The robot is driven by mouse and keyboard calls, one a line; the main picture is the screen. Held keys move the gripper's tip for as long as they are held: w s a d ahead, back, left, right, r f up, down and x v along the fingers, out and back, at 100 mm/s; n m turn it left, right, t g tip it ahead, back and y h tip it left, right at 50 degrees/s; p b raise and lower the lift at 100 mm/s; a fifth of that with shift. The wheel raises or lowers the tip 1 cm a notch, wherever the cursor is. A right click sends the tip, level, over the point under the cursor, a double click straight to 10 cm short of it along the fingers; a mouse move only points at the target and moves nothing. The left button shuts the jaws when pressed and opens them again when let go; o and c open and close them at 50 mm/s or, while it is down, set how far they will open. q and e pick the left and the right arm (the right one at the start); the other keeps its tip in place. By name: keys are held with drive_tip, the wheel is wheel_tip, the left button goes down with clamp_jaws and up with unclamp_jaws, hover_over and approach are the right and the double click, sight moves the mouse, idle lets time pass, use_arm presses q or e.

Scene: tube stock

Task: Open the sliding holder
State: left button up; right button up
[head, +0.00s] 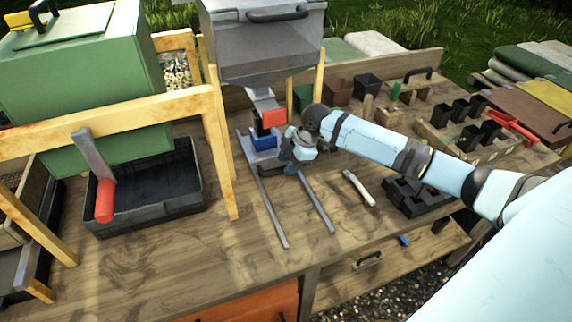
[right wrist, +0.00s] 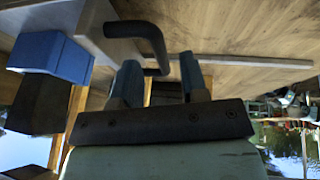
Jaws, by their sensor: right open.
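The sliding holder (head: 243,148) is a grey plate at the inner end of two grey rails (head: 317,203) on the bench, below the grey hopper. A blue block (head: 265,141) sits in it; the block also shows at the left of the right wrist view (right wrist: 50,55). My right gripper (head: 291,168) is at the holder's front right and partly hides it. In the right wrist view its two blue fingers (right wrist: 160,68) are open. A dark bent handle (right wrist: 148,40) on the holder reaches toward the gap between them; I cannot tell whether they touch it. My left gripper is out of view.
The grey hopper (head: 265,45) stands above the holder on a wooden frame. A black crate (head: 150,205) with a red-handled tool is at left. A pale curved tool (head: 358,188) and a black tray (head: 418,200) lie at right. The bench between the rails is clear.

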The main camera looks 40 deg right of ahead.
drive_tip(key=shift+x, duration=0.8)
clamp_jaws()
drive_tip(key=shift+s, duration=0.1)
